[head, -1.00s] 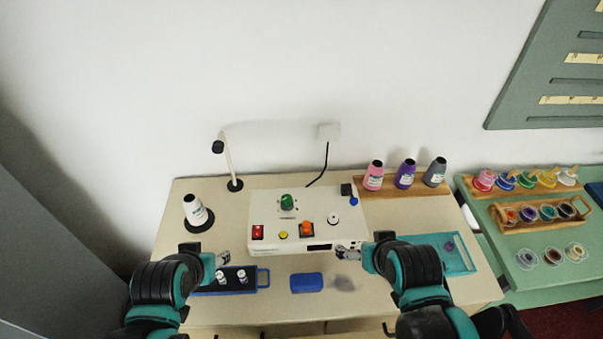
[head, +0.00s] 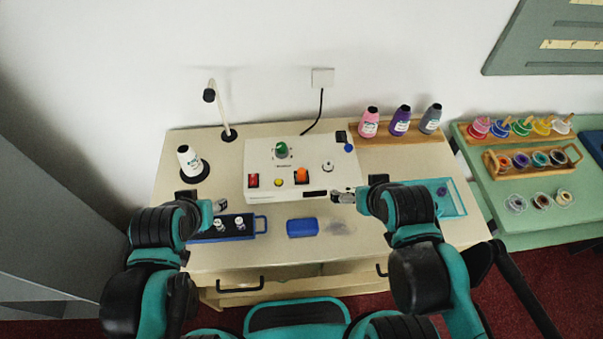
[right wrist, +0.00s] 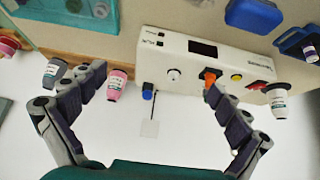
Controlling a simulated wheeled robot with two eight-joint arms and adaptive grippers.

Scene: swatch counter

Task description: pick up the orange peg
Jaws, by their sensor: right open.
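The orange peg (head: 302,175) stands in a dark square spot on the front of the white control box (head: 257,161). In the right wrist view the peg (right wrist: 211,79) shows near the tip of the right-hand finger; I cannot tell whether they touch. My right gripper (head: 338,197) is in front of the box's right end, and in its wrist view (right wrist: 157,79) its fingers are spread wide with nothing between them. My left gripper (head: 217,205) is above the blue tray at the left; its fingers are too small to read.
The box also carries a green knob (head: 282,150), a red switch (head: 253,181) and a yellow button (head: 279,183). A blue case (head: 302,227) lies in front. Bottles stand on a wooden rack (head: 385,138) behind right. A teal tray (head: 456,209) lies at the right.

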